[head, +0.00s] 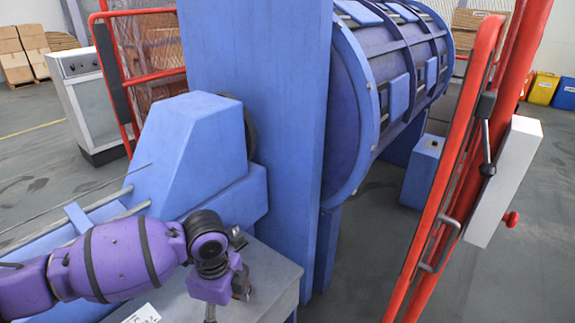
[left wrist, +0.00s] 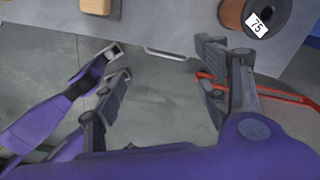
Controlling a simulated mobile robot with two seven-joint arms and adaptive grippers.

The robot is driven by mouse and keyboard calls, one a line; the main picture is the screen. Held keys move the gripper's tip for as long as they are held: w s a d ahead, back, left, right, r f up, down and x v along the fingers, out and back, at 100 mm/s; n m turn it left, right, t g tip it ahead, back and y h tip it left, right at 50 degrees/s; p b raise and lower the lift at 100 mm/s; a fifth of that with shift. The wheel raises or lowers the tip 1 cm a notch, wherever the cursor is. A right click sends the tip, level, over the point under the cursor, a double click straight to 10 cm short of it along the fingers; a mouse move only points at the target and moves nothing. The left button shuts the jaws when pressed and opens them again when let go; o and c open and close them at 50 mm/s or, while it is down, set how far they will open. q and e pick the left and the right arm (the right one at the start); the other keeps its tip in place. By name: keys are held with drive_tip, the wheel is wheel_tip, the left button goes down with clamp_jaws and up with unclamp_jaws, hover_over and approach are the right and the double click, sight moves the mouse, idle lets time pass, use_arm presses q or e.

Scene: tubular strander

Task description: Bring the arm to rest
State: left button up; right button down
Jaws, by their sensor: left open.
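My left arm comes in from the left in the head view, over the grey worktop beside the blue machine, with its gripper (head: 236,265) low in the picture. In the left wrist view the two grey fingers of my left gripper (left wrist: 165,65) stand wide apart. Nothing is between them but the view of the floor and the worktop's edge. The left gripper's fingertips are small and partly hidden in the head view.
The grey worktop (left wrist: 165,22) carries a brown spool (left wrist: 232,14) labelled 75 and a wooden block (left wrist: 96,6). The blue drum machine (head: 257,90) stands behind it. A red guard frame (head: 455,170) with a white box (head: 505,180) is at right. Grey floor lies open beyond.

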use_arm(q)
drive_tip(key=w+d+r+n+t+h+p, duration=0.1)
drive_tip(key=w+d+n+t+h, duration=0.25)
drive_tip(key=d, duration=0.35)
drive_tip(key=w+d+r+n+t+h, duration=0.2)
drive_tip(key=w+d+n+t+h, duration=0.15)
drive_tip(key=d, duration=0.35)
drive_tip(key=s+a+f+n+y+p, duration=0.1)
drive_tip(key=s+a+f+n, duration=0.3)
drive_tip(key=s, duration=0.6)
drive_tip(key=s+a+f+n+t+y+p, duration=0.1)
drive_tip(key=s+a+f+n+y, duration=0.2)
drive_tip(key=s+a+f, duration=0.4)
drive_tip(key=s+a+f+n+y+p, duration=0.1)
drive_tip(key=s+a+f+n, duration=0.5)
drive_tip(key=s, duration=0.9)
drive_tip(key=shift+s+a+f+t+y+p, duration=0.25)
drive_tip(key=shift+a+t+y+p, duration=0.15)
drive_tip(key=shift+a+y, duration=0.6)
use_arm(e)
wheel_tip(320, 180, up, 5)
drive_tip(key=w+a, duration=0.1)
drive_tip(key=w, duration=0.1)
drive_tip(key=shift+w+r+t+y, duration=0.15)
drive_tip(key=shift+w+t+y, duration=0.15)
drive_tip(key=shift+w+t, duration=0.1)
use_arm(q)
drive_tip(key=shift+a, duration=0.15)
use_arm(e)
drive_tip(key=shift+a, duration=0.1)
